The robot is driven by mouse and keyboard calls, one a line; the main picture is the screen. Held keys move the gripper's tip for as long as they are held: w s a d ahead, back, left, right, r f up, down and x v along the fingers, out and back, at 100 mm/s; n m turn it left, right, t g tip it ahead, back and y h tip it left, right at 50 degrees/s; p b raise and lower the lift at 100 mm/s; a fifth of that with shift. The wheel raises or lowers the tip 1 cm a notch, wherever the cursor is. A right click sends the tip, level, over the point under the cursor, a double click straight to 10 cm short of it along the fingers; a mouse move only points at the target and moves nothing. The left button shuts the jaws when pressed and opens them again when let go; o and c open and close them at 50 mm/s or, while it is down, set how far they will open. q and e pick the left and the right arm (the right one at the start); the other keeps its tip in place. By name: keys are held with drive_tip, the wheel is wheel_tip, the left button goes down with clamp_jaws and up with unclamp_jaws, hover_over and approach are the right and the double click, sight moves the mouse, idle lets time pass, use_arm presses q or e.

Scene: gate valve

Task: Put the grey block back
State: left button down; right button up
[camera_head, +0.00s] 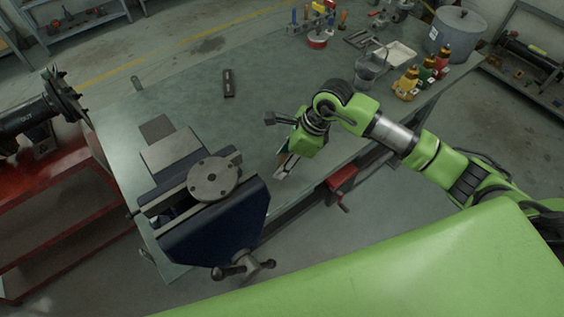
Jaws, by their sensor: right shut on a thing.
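My right gripper (289,158) reaches in from the right and points down over the front edge area of the green workbench (185,98). It is shut on a small light grey piece, the grey block (287,167), which is partly hidden by the gripper. I cannot tell whether the block touches the bench top. The gripper is to the right of a dark blue vise (220,228) with a round grey flange (214,179) on it. My left gripper is not in view.
A dark bar (229,83) lies on the bench behind the vise. Bottles (406,84), a glass beaker (371,66), a white tray (396,54) and a metal pot (456,34) stand at the back right. The bench middle is clear. A red cabinet (62,200) stands left.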

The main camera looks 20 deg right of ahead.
drive_tip(key=shift+w+f, duration=0.4)
drive_tip(key=shift+f, duration=0.1)
wheel_tip(320, 180, down, 3)
drive_tip(key=shift+w+r+p, duration=0.1)
drive_tip(key=shift+w+p, duration=0.05)
drive_tip(key=shift+p, duration=0.8)
drive_tip(key=shift+f, duration=0.3)
drive_tip(key=shift+f, duration=0.1)
drive_tip(key=o, duration=0.7)
drive_tip(key=shift+f, duration=0.1)
drive_tip(key=shift+c, duration=0.2)
drive_tip(key=o, duration=0.4)
